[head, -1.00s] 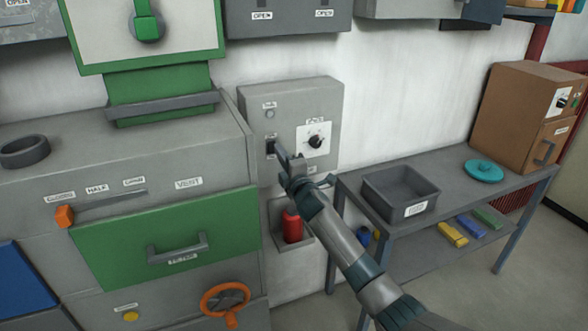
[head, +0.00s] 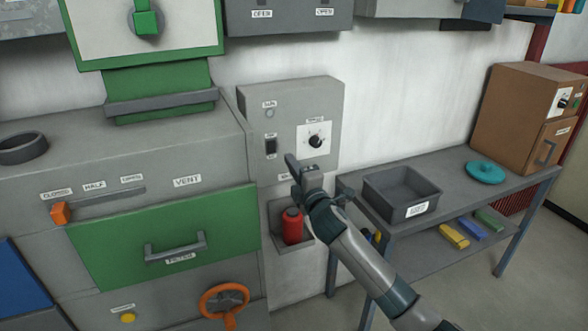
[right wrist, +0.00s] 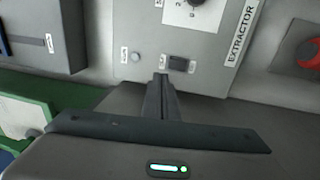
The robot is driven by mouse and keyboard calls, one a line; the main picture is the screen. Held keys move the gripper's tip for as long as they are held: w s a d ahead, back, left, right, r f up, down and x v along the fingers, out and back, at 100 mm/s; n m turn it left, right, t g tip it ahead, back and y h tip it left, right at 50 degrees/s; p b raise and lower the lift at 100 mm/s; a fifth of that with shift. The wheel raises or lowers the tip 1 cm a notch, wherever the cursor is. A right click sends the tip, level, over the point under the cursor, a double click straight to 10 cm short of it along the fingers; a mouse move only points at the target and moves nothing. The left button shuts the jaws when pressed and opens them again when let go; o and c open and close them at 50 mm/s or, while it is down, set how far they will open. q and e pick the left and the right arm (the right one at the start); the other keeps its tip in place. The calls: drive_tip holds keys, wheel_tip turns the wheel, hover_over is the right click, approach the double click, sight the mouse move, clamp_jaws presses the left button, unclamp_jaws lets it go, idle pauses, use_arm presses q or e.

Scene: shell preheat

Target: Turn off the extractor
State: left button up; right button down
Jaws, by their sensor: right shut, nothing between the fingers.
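The extractor control box (head: 325,96) is a grey panel on the wall, and its EXTRACTOR label shows in the right wrist view (right wrist: 242,30). It carries a dark rocker switch (head: 271,146), a small round lamp (head: 269,114) that looks unlit grey, and a black dial (head: 316,142) on a white plate. My right gripper (head: 291,160) is shut and empty, just below and right of the switch, apart from it. In the right wrist view the closed fingers (right wrist: 160,80) point at the panel beside the switch (right wrist: 179,63). My left gripper is not in view.
A red bottle (head: 292,226) sits in a wall holder under the box. A grey table with an open bin (head: 385,189) and a teal lid (head: 485,171) stands right. A green filter drawer (head: 150,235) and orange slider knob (head: 60,212) are at left.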

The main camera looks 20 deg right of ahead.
drive_tip(key=shift+s+r, duration=0.15)
drive_tip(key=shift+s, duration=0.7)
